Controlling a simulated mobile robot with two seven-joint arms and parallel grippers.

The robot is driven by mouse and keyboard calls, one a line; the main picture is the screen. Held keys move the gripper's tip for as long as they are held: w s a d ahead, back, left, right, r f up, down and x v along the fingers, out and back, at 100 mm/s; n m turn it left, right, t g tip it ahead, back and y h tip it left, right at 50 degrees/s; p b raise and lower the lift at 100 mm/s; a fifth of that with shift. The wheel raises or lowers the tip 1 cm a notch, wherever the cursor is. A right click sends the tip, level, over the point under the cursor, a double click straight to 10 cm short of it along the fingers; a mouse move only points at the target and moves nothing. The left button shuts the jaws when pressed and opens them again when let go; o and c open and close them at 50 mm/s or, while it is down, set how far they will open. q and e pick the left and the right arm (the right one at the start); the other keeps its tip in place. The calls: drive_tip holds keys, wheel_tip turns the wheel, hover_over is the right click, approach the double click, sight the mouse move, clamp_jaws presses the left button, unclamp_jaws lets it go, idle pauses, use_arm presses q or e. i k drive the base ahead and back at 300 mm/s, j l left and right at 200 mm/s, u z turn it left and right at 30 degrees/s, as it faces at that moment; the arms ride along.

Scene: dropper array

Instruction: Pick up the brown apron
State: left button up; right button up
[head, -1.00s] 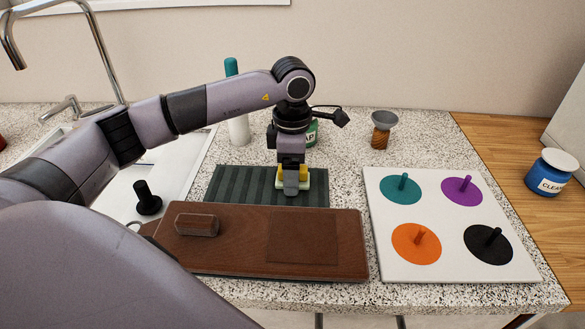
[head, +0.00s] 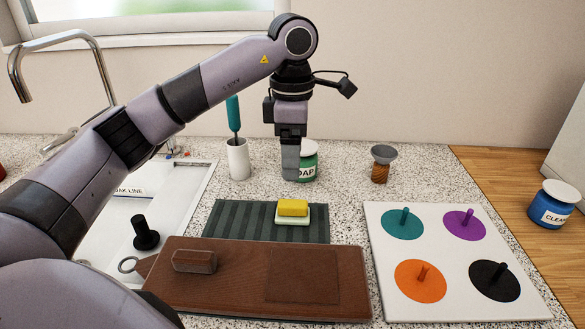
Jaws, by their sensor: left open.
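The brown apron (head: 225,290) lies folded flat at the front of the counter in the head view. It has a raised brown block-like part (head: 194,261) on its left and a square patch on its right. A ring shows at its left end. My left gripper (head: 290,172) points down above the counter, behind the apron and apart from it, in front of the green soap jar (head: 308,162). Its jaws are seen edge-on and hold nothing that I can see. My right gripper is not in view.
A yellow sponge (head: 293,208) sits on a dark ribbed mat (head: 240,218) behind the apron. A white board (head: 452,308) with coloured discs and pegs lies to the right. A black-handled item (head: 145,235) stands by the sink at left. A white cup (head: 237,160) and a funnel (head: 383,155) stand behind.

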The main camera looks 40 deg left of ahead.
sight(316, 283)
drive_tip(key=k, duration=1)
